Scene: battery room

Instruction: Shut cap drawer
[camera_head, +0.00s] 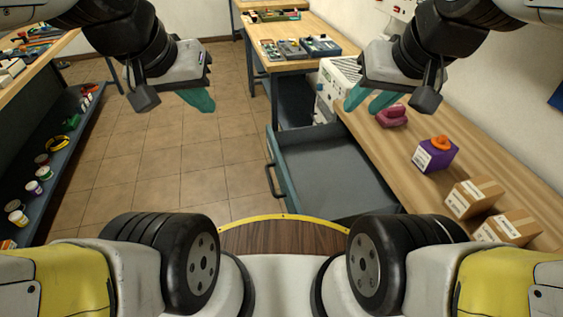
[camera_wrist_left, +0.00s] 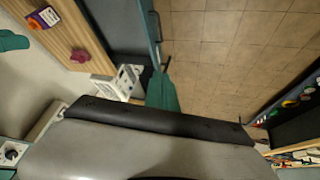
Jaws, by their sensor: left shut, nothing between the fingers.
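The drawer (camera_head: 330,165) stands open in the head view, sticking out to the left from under the wooden workbench. Its grey inside looks empty. The teal front carries a dark bar handle (camera_head: 271,181) on the left side. My left gripper (camera_head: 203,101) is shut and empty above the tiled floor, to the upper left of the drawer front and apart from it. In the left wrist view its teal fingers (camera_wrist_left: 162,92) show near the drawer (camera_wrist_left: 118,25) and its handle (camera_wrist_left: 156,27). My right gripper (camera_head: 368,101) has its fingers apart above the workbench edge, with nothing between them.
The workbench (camera_head: 365,130) holds a pink object (camera_head: 392,116), a purple box (camera_head: 435,155) and cardboard boxes (camera_head: 473,197). Another table (camera_head: 280,28) stands behind. A shelf unit (camera_head: 60,165) with small jars is at left. The tiled floor (camera_head: 165,155) between is clear.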

